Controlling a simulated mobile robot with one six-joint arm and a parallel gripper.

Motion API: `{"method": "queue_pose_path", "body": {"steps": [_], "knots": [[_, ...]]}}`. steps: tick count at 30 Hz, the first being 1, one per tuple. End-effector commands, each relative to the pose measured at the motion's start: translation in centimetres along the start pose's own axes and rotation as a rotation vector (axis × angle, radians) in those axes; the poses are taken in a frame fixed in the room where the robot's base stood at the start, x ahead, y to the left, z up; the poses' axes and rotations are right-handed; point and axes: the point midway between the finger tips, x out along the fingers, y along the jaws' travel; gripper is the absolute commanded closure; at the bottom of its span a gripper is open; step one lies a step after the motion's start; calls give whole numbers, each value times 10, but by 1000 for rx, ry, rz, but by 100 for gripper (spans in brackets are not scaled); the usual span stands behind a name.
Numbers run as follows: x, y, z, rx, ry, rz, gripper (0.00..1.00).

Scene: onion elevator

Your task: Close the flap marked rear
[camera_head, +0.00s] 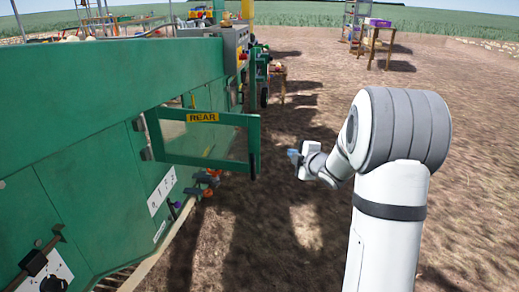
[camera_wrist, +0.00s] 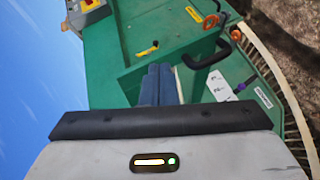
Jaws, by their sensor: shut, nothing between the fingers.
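My gripper (camera_head: 292,154) is to the right of that edge, with a visible gap. In the wrist view my gripper (camera_wrist: 159,70) shows blue fingers, shut and empty, in front of green panels. I cannot tell there which panel is the flap.
A black handle (camera_wrist: 212,48) shows beside the fingers in the wrist view. Orange-tipped fittings (camera_head: 207,180) and a white label plate (camera_head: 161,190) sit low on the machine. A table (camera_head: 380,35) stands far back. Bare soil on the right is open.

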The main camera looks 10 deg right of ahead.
Motion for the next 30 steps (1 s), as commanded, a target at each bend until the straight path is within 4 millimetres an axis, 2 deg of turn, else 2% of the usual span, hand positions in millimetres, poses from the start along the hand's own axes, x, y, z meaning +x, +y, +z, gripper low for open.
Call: {"method": "queue_pose_path", "body": {"steps": [1, 3, 9, 14, 17, 30], "knots": [[10, -9, 5, -62, 75, 26, 100], [17, -15, 4, -150, 188, 72, 100], [18, -32, 0, -293, 411, 177, 100], [18, -36, -3, -328, 477, 213, 100], [26, -36, -8, -333, 484, 217, 100], [104, -26, -53, -330, 484, 216, 100]]}}
